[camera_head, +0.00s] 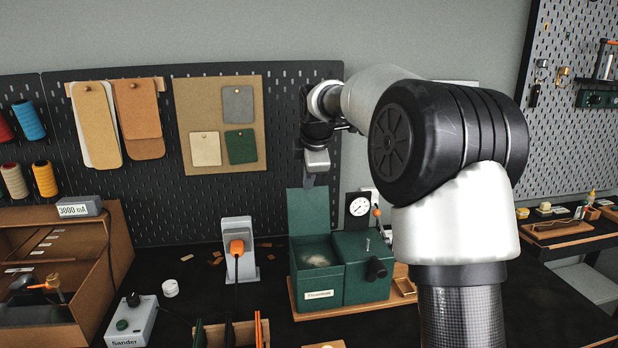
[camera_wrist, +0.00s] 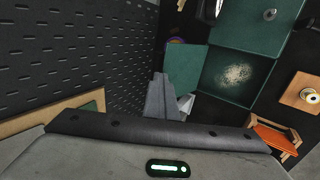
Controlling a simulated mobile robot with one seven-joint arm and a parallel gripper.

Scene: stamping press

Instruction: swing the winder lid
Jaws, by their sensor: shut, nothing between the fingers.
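The winder is a green box (camera_head: 318,278) with a small label on its front, standing on a wooden base on the dark bench. Its left bay is open and shows pale, fluffy stuff (camera_wrist: 237,74) inside. The green lid (camera_head: 308,212) stands upright at the back of that bay; it also shows in the wrist view (camera_wrist: 184,66). My gripper (camera_head: 308,182) points down at the lid's top edge, near the pegboard. In the wrist view my fingers (camera_wrist: 161,84) are shut and empty, beside the lid on the pegboard side. I cannot tell whether they touch it.
A dial gauge (camera_head: 358,207) and an orange-knobbed lever (camera_head: 377,213) stand right behind the box. A grey stand with an orange part (camera_head: 237,247) is to its left. The black pegboard (camera_head: 200,209) is close behind.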

